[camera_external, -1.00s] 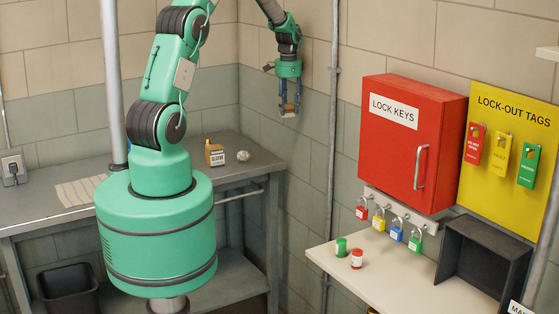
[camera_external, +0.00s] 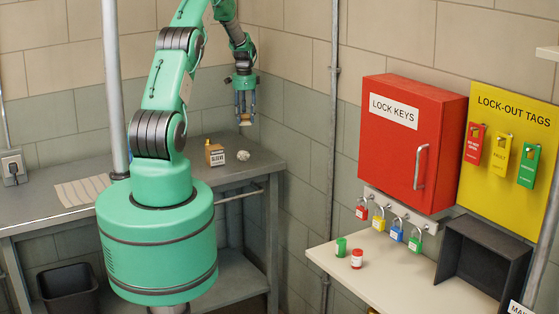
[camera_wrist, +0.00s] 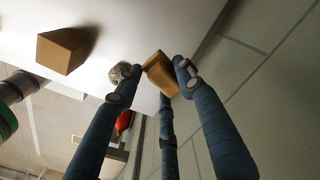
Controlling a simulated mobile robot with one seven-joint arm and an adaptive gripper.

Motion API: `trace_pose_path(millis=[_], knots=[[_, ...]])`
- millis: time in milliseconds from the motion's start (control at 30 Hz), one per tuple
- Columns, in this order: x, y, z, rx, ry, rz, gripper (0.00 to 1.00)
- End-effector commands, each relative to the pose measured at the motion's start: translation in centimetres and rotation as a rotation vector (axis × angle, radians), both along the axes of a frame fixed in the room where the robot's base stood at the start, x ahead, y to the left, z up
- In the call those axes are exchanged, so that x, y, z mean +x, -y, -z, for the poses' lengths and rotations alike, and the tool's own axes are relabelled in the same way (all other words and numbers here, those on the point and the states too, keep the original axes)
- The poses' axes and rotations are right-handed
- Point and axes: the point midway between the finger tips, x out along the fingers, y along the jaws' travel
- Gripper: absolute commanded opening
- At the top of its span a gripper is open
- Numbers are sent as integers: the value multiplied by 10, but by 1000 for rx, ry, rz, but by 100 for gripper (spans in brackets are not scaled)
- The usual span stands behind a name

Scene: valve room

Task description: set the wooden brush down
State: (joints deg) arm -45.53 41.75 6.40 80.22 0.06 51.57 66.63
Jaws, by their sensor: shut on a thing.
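My gripper (camera_external: 245,112) hangs pointing down above the back right corner of the grey workbench (camera_external: 265,159). Its fingers are shut on the wooden brush (camera_external: 245,122), a small tan block at their tips. In the wrist view the brush (camera_wrist: 161,72) shows as a yellow-brown piece between the dark blue fingers (camera_wrist: 155,84), which hide part of it. The brush looks apart from the bench top.
A small tan labelled box (camera_external: 215,154) and a pale crumpled lump (camera_external: 243,156) stand on the bench near the gripper. A striped cloth or sheet (camera_external: 82,190) lies at the left. Walls close the corner behind. A red key cabinet (camera_external: 410,145) hangs at the right.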

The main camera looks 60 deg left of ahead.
Motion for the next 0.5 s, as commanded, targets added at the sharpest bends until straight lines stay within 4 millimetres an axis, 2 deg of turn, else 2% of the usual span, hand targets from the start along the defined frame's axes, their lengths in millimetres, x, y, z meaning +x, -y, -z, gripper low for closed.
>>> trace_pose_path(millis=[133, 500], knots=[[-4, -14, 9, 1, 1, 20, 12], [-5, -16, 10, 1, 0, 25, 12]])
